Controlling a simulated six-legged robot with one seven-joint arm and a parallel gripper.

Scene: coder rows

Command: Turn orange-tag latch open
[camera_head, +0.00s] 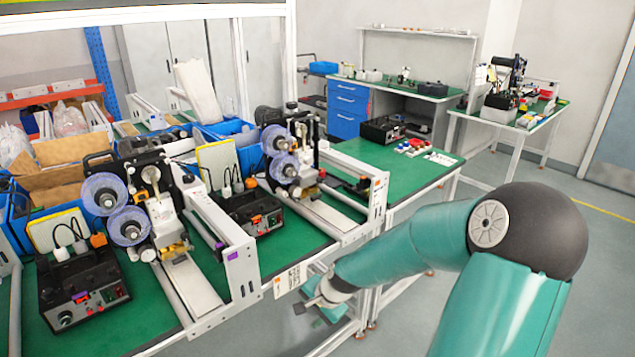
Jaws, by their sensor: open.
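Two coder machines stand on the green bench. The right one (291,160) has a white end plate (377,205) with a small orange mark on it; I cannot make out the latch's shape or position. The left one (135,205) has an end plate (242,275) with a purple tag (233,255). My teal arm comes in from the lower right. My gripper (315,303) is small in view, open and empty, in front of the bench's front edge, below and left of the right machine's end plate. It touches neither machine.
A white label card (289,281) hangs at the bench's front edge beside my gripper. Black control boxes (82,290) and blue bins stand around the machines. A second bench (350,100) with blue drawers and a side table (515,115) stand behind. The floor at right is clear.

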